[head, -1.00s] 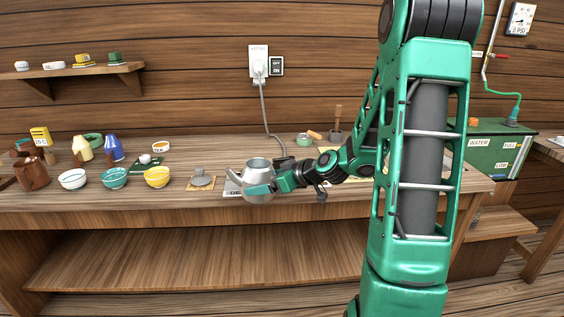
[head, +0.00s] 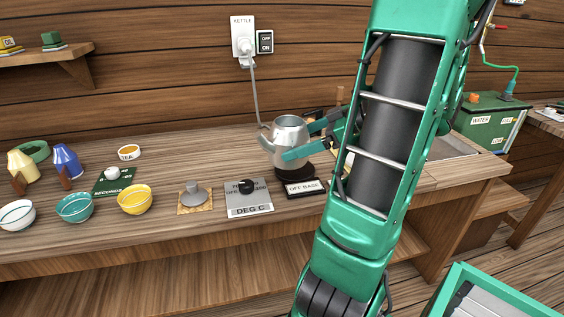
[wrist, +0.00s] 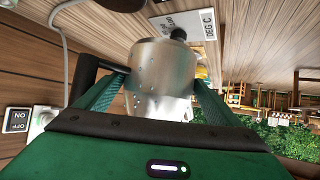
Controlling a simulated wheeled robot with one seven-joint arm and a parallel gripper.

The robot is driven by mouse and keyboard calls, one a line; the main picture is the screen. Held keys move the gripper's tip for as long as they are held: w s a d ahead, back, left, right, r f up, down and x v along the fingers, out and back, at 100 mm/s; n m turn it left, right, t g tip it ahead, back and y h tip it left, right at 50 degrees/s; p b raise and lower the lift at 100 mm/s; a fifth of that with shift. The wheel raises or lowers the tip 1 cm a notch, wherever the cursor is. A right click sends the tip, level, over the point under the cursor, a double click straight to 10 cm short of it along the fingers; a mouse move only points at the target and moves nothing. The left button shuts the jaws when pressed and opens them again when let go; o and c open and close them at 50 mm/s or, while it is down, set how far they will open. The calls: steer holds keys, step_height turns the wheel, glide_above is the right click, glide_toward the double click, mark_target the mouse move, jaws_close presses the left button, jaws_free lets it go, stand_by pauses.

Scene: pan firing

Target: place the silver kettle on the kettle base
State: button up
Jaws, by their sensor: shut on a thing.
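An "OFF BASE" label (head: 304,187) lies at the front of the base. My gripper (head: 304,140) is shut on the kettle, with a green finger along its near side. In the wrist view the kettle (wrist: 160,75) sits between both fingers. The kettle's far side and part of the base are hidden.
A "DEG C" plate (head: 250,208) with a black knob lies left of the base. A grey weight (head: 195,197) on a mat and a yellow bowl (head: 135,200) stand further left. The outlet (head: 243,40) with its hanging cord is on the wall behind.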

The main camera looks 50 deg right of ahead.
steer(key=shift+w+d, duration=0.15)
steer(key=shift+d, duration=0.15)
steer(key=shift+w+d+f, duration=1)
steer(key=shift+d+f, duration=0.6)
steer(key=shift+f, duration=0.2)
steer(key=shift+w+d+f, duration=1.05)
steer(key=shift+d+f, duration=0.5)
steer(key=shift+f, duration=0.2)
steer(key=shift+w+d+f, duration=1)
steer(key=shift+d+f, duration=0.6)
steer(key=shift+f, duration=0.2)
steer(key=o, duration=1.7)
steer(key=shift+s, duration=0.1)
steer(key=v, duration=1.2)
